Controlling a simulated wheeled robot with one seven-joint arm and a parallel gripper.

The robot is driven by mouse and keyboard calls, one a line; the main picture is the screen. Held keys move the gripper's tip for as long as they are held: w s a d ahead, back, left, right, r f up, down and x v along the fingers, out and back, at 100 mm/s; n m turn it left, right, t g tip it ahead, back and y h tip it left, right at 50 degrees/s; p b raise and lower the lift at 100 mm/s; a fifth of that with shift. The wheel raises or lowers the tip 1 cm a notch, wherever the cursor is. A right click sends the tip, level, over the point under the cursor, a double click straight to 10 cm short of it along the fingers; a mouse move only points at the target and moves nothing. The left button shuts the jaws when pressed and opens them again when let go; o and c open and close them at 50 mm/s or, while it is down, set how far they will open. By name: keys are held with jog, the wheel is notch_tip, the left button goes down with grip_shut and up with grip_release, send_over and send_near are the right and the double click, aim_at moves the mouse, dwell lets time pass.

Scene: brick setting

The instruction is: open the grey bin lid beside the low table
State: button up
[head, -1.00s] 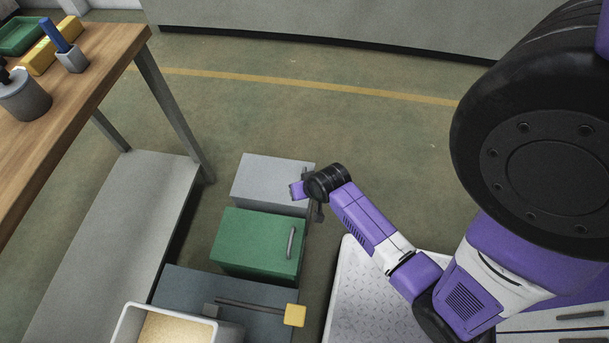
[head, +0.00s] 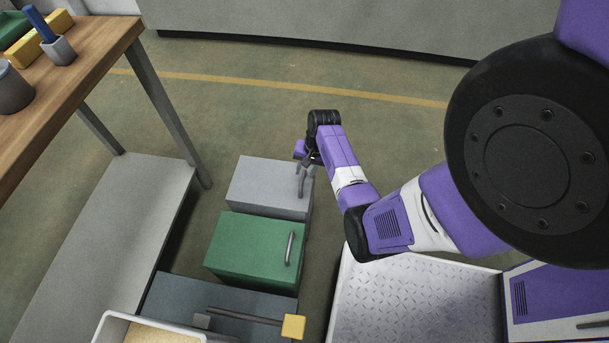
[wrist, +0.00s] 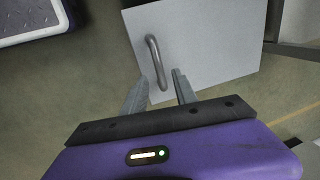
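The grey bin (head: 262,184) stands on the floor behind a green bin, its flat lid down. A curved metal handle (head: 301,183) is on the right side of its lid. My gripper (head: 306,168) is over that handle at the bin's right edge. In the wrist view the grey lid (wrist: 215,45) fills the upper middle, with the handle (wrist: 152,50) running up from between my fingers. My gripper (wrist: 159,82) is open there, one finger on each side of the handle's near end. I cannot tell whether either finger touches it.
The green bin (head: 250,250) with its own handle is just in front. A dark box (head: 165,295) with a yellow-ended bar is nearer still. A low grey slab (head: 110,240) and a wooden table (head: 90,70) stand left. Floor behind the bin is clear.

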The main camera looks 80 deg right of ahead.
jog(key=shift+w+f+b, duration=0.15)
jog(key=shift+f, duration=0.45)
jog(key=shift+w+f+b, duration=0.15)
jog(key=shift+f, duration=0.45)
grip_shut()
dwell(0.6)
